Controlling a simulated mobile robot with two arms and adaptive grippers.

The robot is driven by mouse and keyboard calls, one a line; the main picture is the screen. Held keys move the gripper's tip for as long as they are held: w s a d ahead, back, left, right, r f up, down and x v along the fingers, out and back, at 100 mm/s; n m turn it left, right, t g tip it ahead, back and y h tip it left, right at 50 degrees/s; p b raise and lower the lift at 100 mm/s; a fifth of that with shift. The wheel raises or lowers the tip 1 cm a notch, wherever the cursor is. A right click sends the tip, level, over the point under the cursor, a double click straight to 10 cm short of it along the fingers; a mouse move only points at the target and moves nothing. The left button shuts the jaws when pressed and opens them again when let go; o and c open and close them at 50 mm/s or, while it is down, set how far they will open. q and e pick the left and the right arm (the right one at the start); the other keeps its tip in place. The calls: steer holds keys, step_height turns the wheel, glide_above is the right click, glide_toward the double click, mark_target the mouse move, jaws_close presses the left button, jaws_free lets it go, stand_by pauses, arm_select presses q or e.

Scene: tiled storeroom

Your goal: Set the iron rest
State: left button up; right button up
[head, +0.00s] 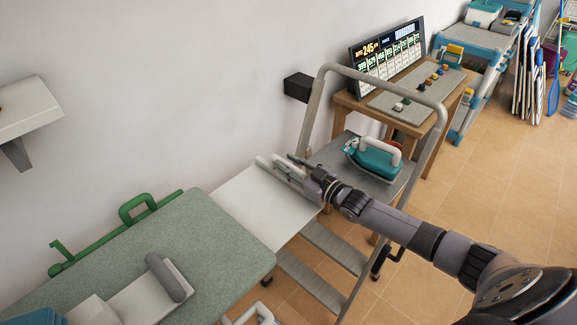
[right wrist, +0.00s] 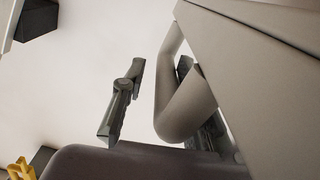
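A pale flat panel (head: 262,208), which looks like the iron rest, extends from the far end of the green padded board (head: 200,235). A pale raised handle (head: 284,172) stands at its far edge. My right gripper (head: 303,170) is at this handle. In the right wrist view, the fingers are apart, on either side of a grey handle loop (right wrist: 190,108); a gap shows between the left finger and the loop. The right finger is partly hidden behind the loop. The teal iron (head: 375,158) rests on the step ladder's platform. My left gripper is not in view.
The step ladder (head: 325,245) stands close beside the panel, under my right arm. A wooden table (head: 425,125) with a display screen (head: 388,62) is behind it. A grey roll (head: 166,278) lies on the board. Tiled floor is open at right.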

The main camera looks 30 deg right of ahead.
steer(key=shift+o, duration=1)
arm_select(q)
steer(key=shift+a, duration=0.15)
arm_select(e)
steer(key=shift+a, duration=0.1)
steer(key=shift+s, duration=0.15)
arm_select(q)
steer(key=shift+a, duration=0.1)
arm_select(e)
steer(key=v, duration=1.2)
